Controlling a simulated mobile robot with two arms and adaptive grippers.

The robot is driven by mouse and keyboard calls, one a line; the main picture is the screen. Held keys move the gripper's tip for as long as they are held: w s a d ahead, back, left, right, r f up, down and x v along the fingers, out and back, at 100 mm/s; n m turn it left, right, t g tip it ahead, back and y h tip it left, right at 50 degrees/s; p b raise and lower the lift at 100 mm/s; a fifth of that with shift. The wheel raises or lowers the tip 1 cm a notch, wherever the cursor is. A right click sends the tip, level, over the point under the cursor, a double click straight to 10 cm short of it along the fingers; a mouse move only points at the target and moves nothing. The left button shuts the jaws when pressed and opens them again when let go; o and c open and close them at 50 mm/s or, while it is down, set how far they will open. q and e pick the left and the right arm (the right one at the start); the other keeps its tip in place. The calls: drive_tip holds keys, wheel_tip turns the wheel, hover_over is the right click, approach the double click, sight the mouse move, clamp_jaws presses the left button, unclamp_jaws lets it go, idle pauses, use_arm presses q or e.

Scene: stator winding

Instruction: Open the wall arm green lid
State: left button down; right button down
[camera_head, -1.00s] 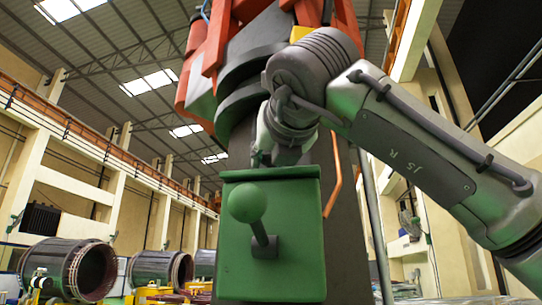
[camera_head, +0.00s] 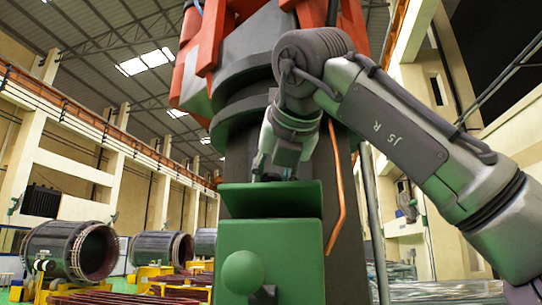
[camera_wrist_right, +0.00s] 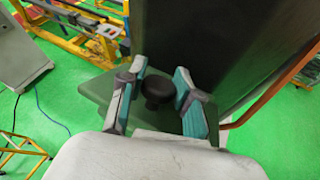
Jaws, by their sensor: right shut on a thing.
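The green box (camera_head: 270,262) is on the front of the dark column in the head view, with a round green ball handle (camera_head: 243,272) on its front face. Its green lid (camera_head: 270,199) is tilted up at the top of the box, its face turned toward me. My right gripper (camera_head: 272,174) is just behind the lid's upper edge, its fingertips partly hidden. In the right wrist view, my right gripper (camera_wrist_right: 158,100) has its fingers on either side of a black knob (camera_wrist_right: 157,86) on the green plate (camera_wrist_right: 100,88) and is shut on it. My left gripper is not in view.
The dark column (camera_head: 345,230) rises right behind the box, with an orange pipe (camera_head: 340,190) along its right side. Large stator cylinders (camera_head: 70,250) stand far back left. The wrist view shows yellow racks (camera_wrist_right: 90,35) and green floor around.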

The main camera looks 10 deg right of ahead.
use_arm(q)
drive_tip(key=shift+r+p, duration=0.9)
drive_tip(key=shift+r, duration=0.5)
use_arm(e)
drive_tip(key=shift+w+d+r+g, duration=0.15)
drive_tip(key=shift+w+r+g, duration=0.3)
drive_tip(key=shift+g, duration=0.45)
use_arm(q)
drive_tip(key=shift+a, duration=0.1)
